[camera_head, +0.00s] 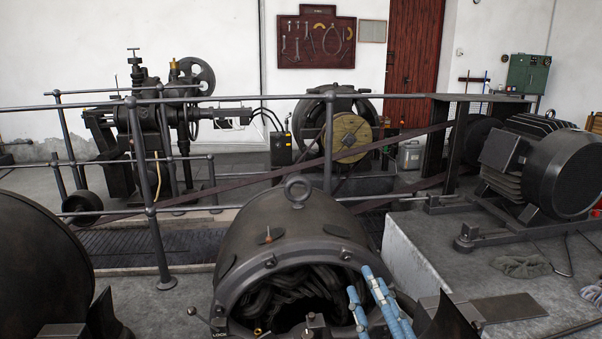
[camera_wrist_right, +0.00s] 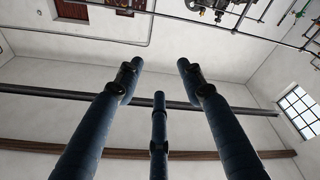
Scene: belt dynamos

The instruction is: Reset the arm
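My right gripper (camera_head: 368,284) shows at the bottom of the head view, just right of centre, with blue jointed fingers pointing up. In the right wrist view the right gripper (camera_wrist_right: 160,82) has its three dark blue fingers spread apart with nothing between them. It is open and empty. In the head view its fingers overlap the right front edge of a dark round dynamo housing (camera_head: 290,232); I cannot tell whether they touch it. My left gripper is not in view.
A metal railing (camera_head: 150,215) crosses behind the housing. A large motor (camera_head: 545,165) stands on a concrete plinth (camera_head: 415,270) at the right. A grey cloth (camera_head: 521,266) lies on the plinth. A belt wheel machine (camera_head: 335,125) and a tool board (camera_head: 316,40) are at the back.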

